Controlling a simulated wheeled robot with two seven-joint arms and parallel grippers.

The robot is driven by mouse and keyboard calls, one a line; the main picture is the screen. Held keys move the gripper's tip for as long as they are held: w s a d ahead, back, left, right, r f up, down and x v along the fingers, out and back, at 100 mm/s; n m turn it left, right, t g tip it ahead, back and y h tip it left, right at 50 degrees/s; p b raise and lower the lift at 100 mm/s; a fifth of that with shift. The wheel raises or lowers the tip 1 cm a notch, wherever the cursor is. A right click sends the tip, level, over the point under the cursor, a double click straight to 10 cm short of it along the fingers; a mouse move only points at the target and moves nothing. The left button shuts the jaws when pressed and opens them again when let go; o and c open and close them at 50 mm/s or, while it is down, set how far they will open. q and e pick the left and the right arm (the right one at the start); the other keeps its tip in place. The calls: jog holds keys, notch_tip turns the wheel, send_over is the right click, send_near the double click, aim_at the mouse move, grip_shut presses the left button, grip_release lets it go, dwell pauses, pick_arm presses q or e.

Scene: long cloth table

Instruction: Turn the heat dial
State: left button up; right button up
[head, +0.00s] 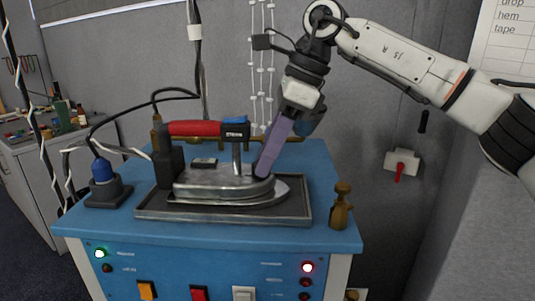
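A metal iron (222,185) with a red handle (195,129) lies flat on a dark tray (150,209) on the blue workbench. A small dark piece (204,162) sits on top of the iron's body, under the handle; I cannot tell whether it is the heat dial. A blue part (235,122) above a black label tops the handle's front end. My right gripper (263,172) points down at the front right of the iron, beside the handle's front post. Its purple fingers overlap in this view, so their opening is unclear. My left gripper is not in view.
A black plug with a blue top (101,171) stands at the bench's left, its cable looping to the iron. A brass fitting (341,205) stands at the front right edge.

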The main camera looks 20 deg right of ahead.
jog(key=shift+r+n+p, duration=0.25)
jog(key=shift+n+p, duration=0.25)
jog(key=shift+p, duration=0.7)
jog(key=n+p, duration=0.1)
jog(key=p, duration=0.1)
jog(key=n+g+p, duration=0.1)
jog(key=n+p, duration=0.1)
jog(key=shift+w+g+p, duration=0.2)
jog(key=shift+g+p, duration=0.1)
jog(key=shift+p, duration=0.1)
jog(key=shift+n, duration=0.5)
jog(key=shift+w+f+n+g+p, duration=0.15)
jog(key=shift+n+g, duration=0.15)
jog(key=shift+n, duration=0.15)
jog(key=shift+w+f+n+g+p, duration=0.15)
jog(key=shift+n+g, duration=0.15)
jog(key=shift+n, duration=0.15)
jog(key=n+g, duration=0.1)
jog(key=n, duration=0.3)
jog(key=shift+a+r+n+h, duration=0.1)
jog(key=shift+n+h, duration=0.2)
jog(key=shift+h, duration=0.1)
jog(key=shift+w+g, duration=0.1)
jog(key=shift+g, duration=0.2)
jog(key=o, duration=1.1)
jog(key=shift+c, duration=0.2)
